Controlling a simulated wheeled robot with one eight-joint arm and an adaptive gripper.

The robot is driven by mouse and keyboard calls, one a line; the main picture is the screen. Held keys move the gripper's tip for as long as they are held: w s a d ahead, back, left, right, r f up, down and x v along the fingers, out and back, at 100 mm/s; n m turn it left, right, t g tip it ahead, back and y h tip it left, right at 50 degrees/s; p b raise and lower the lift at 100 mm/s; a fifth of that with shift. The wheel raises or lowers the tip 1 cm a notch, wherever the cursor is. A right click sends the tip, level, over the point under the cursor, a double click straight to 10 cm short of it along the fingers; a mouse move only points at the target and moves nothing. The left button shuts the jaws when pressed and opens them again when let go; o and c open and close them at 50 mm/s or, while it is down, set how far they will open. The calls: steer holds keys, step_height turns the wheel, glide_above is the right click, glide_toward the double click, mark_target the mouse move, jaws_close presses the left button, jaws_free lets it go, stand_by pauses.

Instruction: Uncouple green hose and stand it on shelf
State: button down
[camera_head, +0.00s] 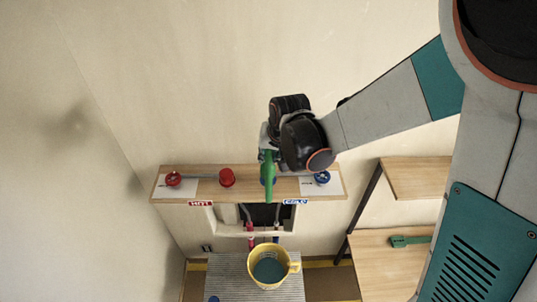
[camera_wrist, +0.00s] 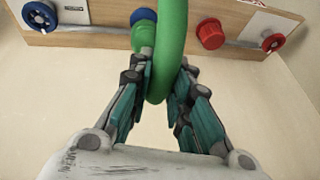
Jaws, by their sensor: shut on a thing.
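The green hose (camera_head: 267,175) hangs in front of the middle of the wooden valve board (camera_head: 205,190). My gripper (camera_head: 268,154) is at its upper part. In the wrist view the hose (camera_wrist: 172,45) is a thick green loop between my gripper's teal fingers (camera_wrist: 166,78), which are shut on it. A green collar (camera_wrist: 143,36) with a blue part (camera_wrist: 143,15) shows just behind the hose, close to the board. I cannot tell whether the hose is still joined there. Two wooden shelves stand at the right, an upper one (camera_head: 415,178) and a lower one (camera_head: 385,270).
The board carries a red handwheel (camera_head: 173,179), a red cap (camera_head: 227,177) and a blue handwheel (camera_head: 322,177). A yellow bucket (camera_head: 284,280) holding dark liquid stands below on a ribbed surface (camera_head: 228,285). A green tool-like object (camera_head: 410,240) lies on the lower shelf.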

steer(key=shift+r+p, duration=0.5)
steer(key=shift+r, duration=0.55)
steer(key=shift+r+p, duration=1.15)
steer(key=shift+r, duration=0.8)
steer(key=shift+f, duration=0.1)
